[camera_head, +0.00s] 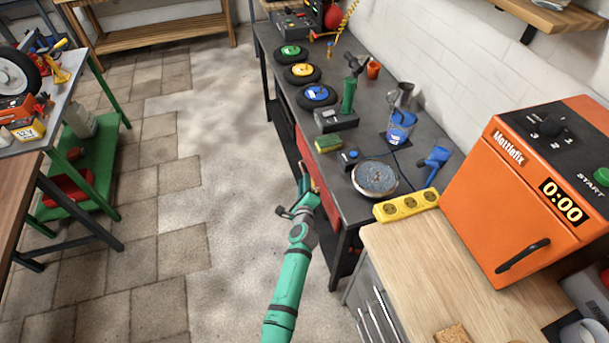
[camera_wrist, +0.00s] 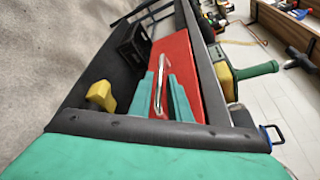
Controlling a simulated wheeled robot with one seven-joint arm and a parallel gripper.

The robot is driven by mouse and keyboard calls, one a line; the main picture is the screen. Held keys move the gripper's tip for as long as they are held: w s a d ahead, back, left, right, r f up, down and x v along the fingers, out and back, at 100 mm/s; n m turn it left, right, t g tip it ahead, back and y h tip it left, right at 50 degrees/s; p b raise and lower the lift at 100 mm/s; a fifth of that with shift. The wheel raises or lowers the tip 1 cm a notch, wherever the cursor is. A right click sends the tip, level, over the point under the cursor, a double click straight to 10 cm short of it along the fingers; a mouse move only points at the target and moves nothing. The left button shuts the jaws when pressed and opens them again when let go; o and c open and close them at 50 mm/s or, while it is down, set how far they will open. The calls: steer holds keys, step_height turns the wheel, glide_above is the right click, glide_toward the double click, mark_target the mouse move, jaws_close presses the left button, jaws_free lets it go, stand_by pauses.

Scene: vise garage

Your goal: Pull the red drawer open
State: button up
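The red drawer (camera_head: 306,160) is set under the dark workbench's top, and its front looks flush with the bench side. In the wrist view the red front (camera_wrist: 185,52) fills the middle, with a thin silver handle (camera_wrist: 160,84) on it. My gripper (camera_wrist: 160,78) has its two green fingers apart, one on each side of the handle, with gaps visible. I cannot tell whether either finger touches it. In the head view my gripper (camera_head: 303,178) is beside the drawer front, and the handle is hidden.
A wooden counter (camera_head: 430,270) with an orange oven (camera_head: 530,190) stands at right. The floor (camera_head: 225,190) left of the bench is clear.

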steer(key=shift+x, duration=2.4)
steer(key=shift+d, duration=0.1)
jaws_close()
